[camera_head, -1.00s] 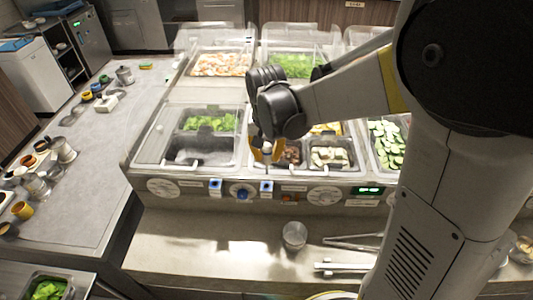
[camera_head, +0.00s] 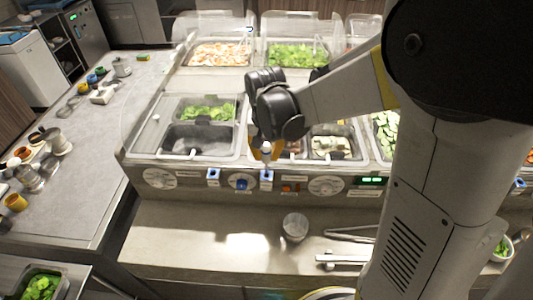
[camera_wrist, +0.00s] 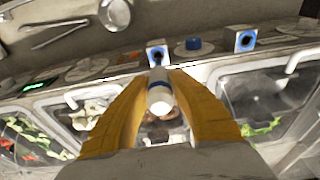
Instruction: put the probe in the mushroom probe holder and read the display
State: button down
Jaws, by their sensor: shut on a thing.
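The probe points down at the counter's front panel. Its far end lies at or just short of a blue-framed holder (camera_head: 266,175) with a dark hole, which also shows in the wrist view (camera_wrist: 157,52). I cannot tell whether the tip is inside. A second blue holder (camera_head: 213,174) is to the left. The green-lit display (camera_head: 371,180) is at the right; its digits are too small to read.
Brown pieces, perhaps mushrooms, lie in a well (camera_wrist: 160,125) below my gripper. A blue knob (camera_head: 242,183) sits between the holders. A metal cup (camera_head: 295,227) and tongs (camera_head: 350,235) lie on the front ledge; its left part is clear.

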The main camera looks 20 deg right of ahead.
aim_at(267, 172)
jog(key=shift+f+b, duration=0.5)
dwell(0.7)
jog(key=shift+f+b, duration=0.3)
jog(key=shift+f, duration=0.1)
jog(key=shift+f+b, duration=1.65)
jog(key=shift+f, duration=0.3)
jog(key=shift+r, duration=0.1)
dwell(2.7)
jog(key=shift+r+p, duration=2.8)
jog(key=shift+r, duration=0.85)
